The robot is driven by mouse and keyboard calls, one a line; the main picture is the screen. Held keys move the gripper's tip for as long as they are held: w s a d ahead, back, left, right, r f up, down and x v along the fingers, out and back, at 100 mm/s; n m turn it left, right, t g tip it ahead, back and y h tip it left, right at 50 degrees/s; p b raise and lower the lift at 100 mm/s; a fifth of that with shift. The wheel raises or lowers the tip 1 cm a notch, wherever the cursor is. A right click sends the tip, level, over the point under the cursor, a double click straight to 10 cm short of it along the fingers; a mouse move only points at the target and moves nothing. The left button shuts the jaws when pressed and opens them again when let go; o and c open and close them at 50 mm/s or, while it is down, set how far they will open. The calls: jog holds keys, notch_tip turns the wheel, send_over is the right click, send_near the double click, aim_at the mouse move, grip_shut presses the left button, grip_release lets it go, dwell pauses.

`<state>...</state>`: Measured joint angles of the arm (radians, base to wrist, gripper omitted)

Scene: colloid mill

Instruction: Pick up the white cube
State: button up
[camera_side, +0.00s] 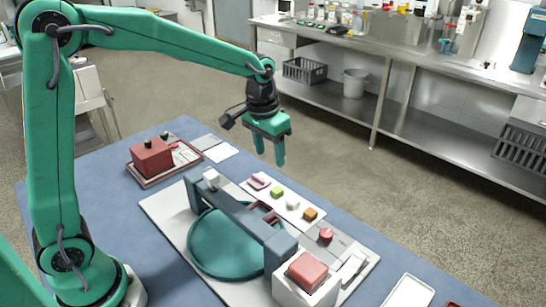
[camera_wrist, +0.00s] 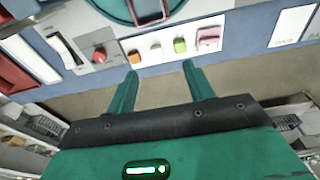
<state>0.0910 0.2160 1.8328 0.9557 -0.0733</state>
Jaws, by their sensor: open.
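The small white cube (camera_side: 292,205) sits on a pale strip (camera_side: 263,197) on the table, between a green cube (camera_side: 277,193) and an orange cube (camera_side: 310,214). A pink block (camera_side: 258,181) is at the strip's far end. My gripper (camera_side: 270,158) is open and empty, hanging above the far side of the strip. In the wrist view the white cube (camera_wrist: 156,46) shows beyond the gap between the open fingertips (camera_wrist: 160,68), apart from both. The orange cube (camera_wrist: 135,56) and green cube (camera_wrist: 180,45) flank it.
A teal round dish (camera_side: 210,262) with a grey beam (camera_side: 240,210) across it stands beside the strip. A red box (camera_side: 152,158) on a tray is at the back left. A red-topped white box (camera_side: 306,275) and a red knob (camera_side: 326,235) are in front.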

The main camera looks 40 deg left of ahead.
jog(key=g, duration=0.2)
send_over(292, 201)
notch_tip(292, 201, down, 10)
jog(key=shift+w+d+r, duration=0.1)
jog(key=shift+d, duration=0.05)
jog(key=shift+f, duration=3.9)
jog(key=c, duration=1)
jog(key=shift+c, duration=0.2)
jog(key=shift+r, duration=0.2)
jog(key=shift+r, duration=0.5)
jog(key=r, duration=0.3)
jog(key=shift+s+d+r, duration=0.1)
jog(key=shift+s+r, duration=0.05)
jog(key=shift+s, duration=0.1)
jog(key=s+d+r, duration=0.6)
jog(key=s+d, duration=0.1)
jog(key=d, duration=0.1)
jog(key=shift+d+r, duration=0.2)
jog(key=shift+d, duration=0.15)
